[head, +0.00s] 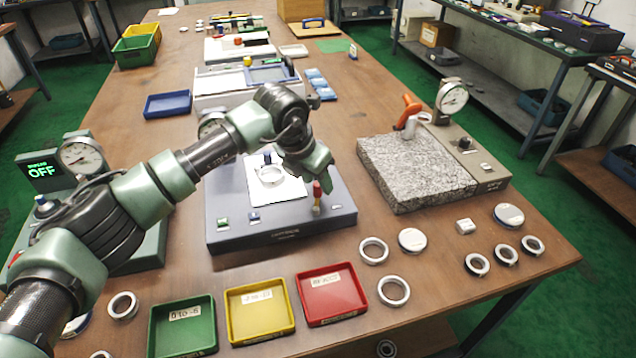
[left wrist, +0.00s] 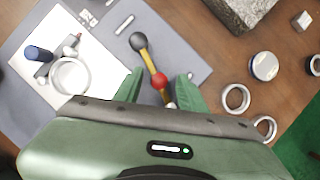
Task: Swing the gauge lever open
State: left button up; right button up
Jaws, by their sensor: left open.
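The gauge (head: 285,225) is a dark grey base with a white plate that carries a metal ring (head: 269,176). A lever with a red knob (head: 317,187) and a brass-coloured stem stands at the base's right side. My left gripper (head: 320,176) is right at this knob. In the left wrist view, the open left gripper (left wrist: 159,78) has one finger on each side of the red knob (left wrist: 158,82), with gaps showing. A yellow rod runs from there to a black ball (left wrist: 138,41). The lever's lower end is partly hidden. My right gripper is not in view.
A granite block (head: 415,170) with an orange handle (head: 406,110) and a dial gauge (head: 452,97) stands to the right. Green (head: 183,348), yellow (head: 260,335) and red (head: 331,316) trays lie in front. Several loose rings (head: 394,291) lie at the front right.

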pick_arm(q)
jog(key=v, duration=0.6)
jog(key=shift+b, duration=0.35)
jog(key=shift+r, duration=0.1)
